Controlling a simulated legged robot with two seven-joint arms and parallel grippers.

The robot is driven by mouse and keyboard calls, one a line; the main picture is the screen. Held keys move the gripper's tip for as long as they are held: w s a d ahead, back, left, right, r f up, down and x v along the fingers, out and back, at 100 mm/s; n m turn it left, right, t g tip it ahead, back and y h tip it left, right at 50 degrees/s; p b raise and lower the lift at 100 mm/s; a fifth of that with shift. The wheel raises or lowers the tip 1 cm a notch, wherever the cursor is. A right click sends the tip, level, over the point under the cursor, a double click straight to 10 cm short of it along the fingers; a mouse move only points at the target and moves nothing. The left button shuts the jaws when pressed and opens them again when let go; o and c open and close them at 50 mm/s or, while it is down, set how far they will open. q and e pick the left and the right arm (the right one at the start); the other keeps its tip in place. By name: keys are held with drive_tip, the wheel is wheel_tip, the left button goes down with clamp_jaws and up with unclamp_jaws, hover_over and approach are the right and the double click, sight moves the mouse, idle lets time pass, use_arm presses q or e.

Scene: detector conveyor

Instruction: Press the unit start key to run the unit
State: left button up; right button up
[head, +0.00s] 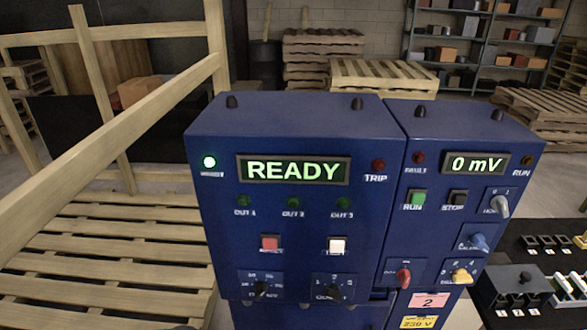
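A blue control cabinet (293,120) stands in the middle, with a second blue panel (455,130) joined at its right. The left display (293,170) reads READY, and a white-green lamp (209,162) beside it is lit. The right display (475,163) reads 0 mV. Below it are a green key (416,199) marked RUN and a dark key (457,198) marked STOP. The left panel has a red key (270,243) and a white key (337,245), with labels too small to read. The TRIP lamp (378,165) is dark. Neither gripper shows.
Rotary knobs sit low on both panels: black (335,292), red (403,277), yellow (462,276), blue (480,241) and grey (499,206). Wooden pallets (110,250) and a timber frame stand at the left. A dark bench (545,240) with small parts is at the right.

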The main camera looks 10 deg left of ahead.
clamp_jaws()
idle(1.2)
